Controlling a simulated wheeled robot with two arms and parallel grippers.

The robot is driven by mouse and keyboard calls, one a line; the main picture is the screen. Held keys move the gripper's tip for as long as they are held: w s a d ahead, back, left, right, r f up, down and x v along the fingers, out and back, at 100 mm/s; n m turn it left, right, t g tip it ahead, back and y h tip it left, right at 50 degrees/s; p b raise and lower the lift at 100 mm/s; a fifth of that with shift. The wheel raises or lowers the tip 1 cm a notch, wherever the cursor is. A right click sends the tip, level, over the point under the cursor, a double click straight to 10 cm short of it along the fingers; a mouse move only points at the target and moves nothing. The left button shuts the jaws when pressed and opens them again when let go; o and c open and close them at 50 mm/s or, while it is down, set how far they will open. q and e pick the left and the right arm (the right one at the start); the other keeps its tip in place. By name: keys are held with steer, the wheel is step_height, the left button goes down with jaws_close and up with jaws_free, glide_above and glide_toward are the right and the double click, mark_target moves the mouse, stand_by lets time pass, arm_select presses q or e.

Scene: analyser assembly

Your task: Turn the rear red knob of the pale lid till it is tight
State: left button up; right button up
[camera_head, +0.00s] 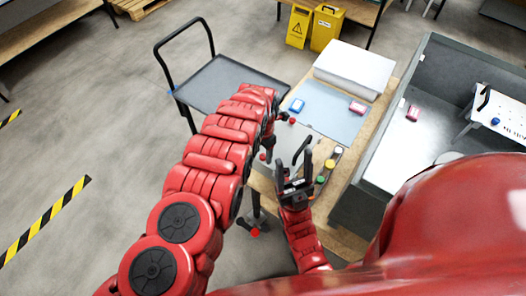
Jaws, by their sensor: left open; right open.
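The pale lid (290,143) lies on the wooden table, partly hidden behind my arms. A small red knob (292,121) shows at its rear, just right of my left wrist. Another red knob (263,156) shows near its left side. My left gripper (268,148) points down over the lid's left part; it is small and partly covered by its own arm. I cannot tell whether it touches a knob. My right gripper (294,168) is open and empty, its dark fingers raised in front of the lid, apart from the rear knob.
Yellow (329,163), green (320,179) and white (338,150) round pieces lie right of the lid. A cart (232,88) stands behind left; a grey-walled bench (382,150) stands right.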

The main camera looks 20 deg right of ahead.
arm_select(q)
steer(key=shift+f, duration=0.45)
steer(key=shift+c, duration=0.2)
jaws_close()
